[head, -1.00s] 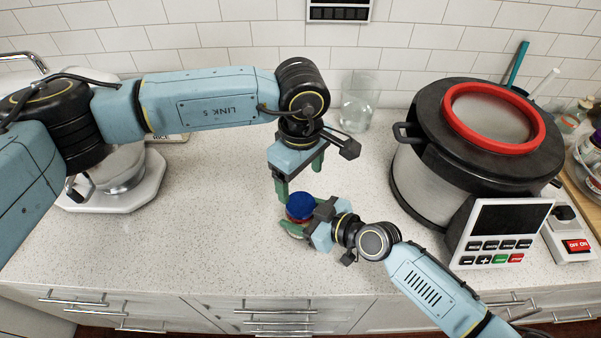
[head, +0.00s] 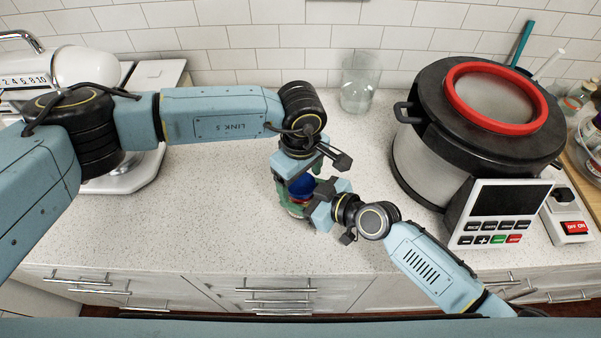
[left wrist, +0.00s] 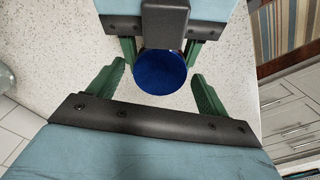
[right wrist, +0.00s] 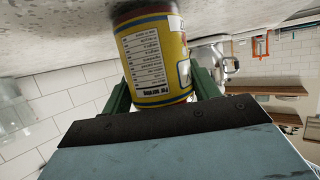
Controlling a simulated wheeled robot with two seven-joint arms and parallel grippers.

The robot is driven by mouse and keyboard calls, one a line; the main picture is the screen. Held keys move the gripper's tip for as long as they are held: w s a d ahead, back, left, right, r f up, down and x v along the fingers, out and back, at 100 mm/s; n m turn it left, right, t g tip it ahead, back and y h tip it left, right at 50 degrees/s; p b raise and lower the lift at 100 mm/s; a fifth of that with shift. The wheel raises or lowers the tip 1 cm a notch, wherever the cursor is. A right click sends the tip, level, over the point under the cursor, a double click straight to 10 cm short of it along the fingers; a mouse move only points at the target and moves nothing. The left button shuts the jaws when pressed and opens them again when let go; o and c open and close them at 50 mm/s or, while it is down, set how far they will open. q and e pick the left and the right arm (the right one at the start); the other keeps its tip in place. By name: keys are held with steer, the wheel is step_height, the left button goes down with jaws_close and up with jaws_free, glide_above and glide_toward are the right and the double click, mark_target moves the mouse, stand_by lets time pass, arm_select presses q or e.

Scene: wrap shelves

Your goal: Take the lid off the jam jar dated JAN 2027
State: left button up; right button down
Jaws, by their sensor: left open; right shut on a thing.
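The jam jar with its round blue lid (head: 302,185) stands upright on the counter near the middle of the head view. The blue lid (left wrist: 160,72) also shows from above in the left wrist view. The jar's yellow and red label with printed lines (right wrist: 155,55) fills the middle of the right wrist view; I cannot read a date. My right gripper (head: 312,205) is shut on the jar's body from the side. My left gripper (left wrist: 160,80) points down over the jar, its green fingers open on either side of the lid, apart from it.
A large pressure cooker (head: 425,165) with a red-rimmed lid stands to the right. A clear glass (head: 358,85) stands behind the jar. The counter's front middle is clear.

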arm_select(q)
steer(key=shift+c, duration=0.4)
steer(key=c, duration=1)
steer(key=shift+o, duration=0.2)
steer(key=n, duration=1)
steer(key=shift+r, duration=0.1)
steer(key=o, duration=1.1)
